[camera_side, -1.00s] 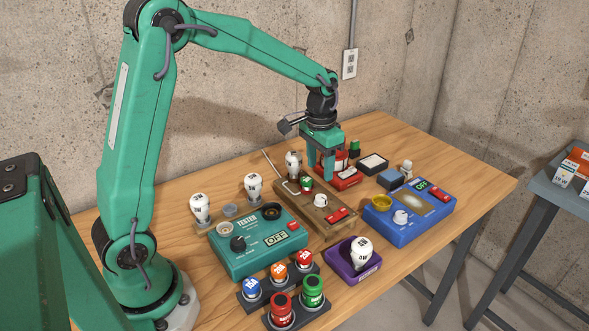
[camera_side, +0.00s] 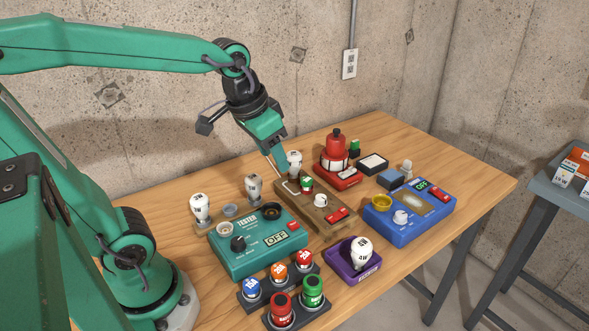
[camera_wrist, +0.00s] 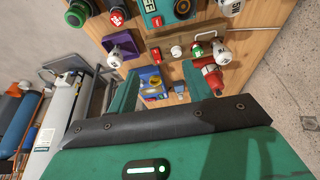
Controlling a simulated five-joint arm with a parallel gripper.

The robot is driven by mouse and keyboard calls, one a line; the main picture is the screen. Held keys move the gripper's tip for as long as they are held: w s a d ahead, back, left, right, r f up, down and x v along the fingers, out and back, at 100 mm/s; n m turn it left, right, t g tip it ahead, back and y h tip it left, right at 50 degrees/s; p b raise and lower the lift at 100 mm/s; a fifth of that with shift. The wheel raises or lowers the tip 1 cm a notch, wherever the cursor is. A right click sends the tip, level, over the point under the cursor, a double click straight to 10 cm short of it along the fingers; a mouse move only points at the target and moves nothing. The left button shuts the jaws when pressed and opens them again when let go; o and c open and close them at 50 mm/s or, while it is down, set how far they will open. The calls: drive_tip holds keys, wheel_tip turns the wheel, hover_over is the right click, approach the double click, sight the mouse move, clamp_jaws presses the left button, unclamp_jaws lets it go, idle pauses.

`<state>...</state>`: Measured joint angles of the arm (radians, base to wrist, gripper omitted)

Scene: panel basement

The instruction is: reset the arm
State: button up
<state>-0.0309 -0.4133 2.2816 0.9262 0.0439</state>
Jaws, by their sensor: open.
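My gripper (camera_side: 279,152) is tilted, its fingers pointing down and to the right, at the back edge of the table in the side view. In that view its tips overlap the area beside a white bulb (camera_side: 294,163); whether they touch it I cannot tell. In the wrist view my gripper (camera_wrist: 160,82) shows two green fingers spread apart with nothing between them. My upper arm is folded back to the left, with the forearm nearly level across the top left of the side view.
The wooden table (camera_side: 385,128) holds a wooden bulb board (camera_side: 325,222), green tester (camera_side: 258,252), blue box (camera_side: 412,222), red device (camera_side: 334,160), purple tray (camera_side: 348,272) with a bulb, and coloured buttons at the front. A grey side table (camera_side: 560,190) stands right. Space above the table is clear.

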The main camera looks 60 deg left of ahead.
drive_tip(key=s+t, duration=0.1)
drive_tip(key=s, duration=0.5)
drive_tip(key=shift+s+d+f+t, duration=0.15)
drive_tip(key=shift+s+d+t, duration=0.15)
drive_tip(key=shift+s+d, duration=0.15)
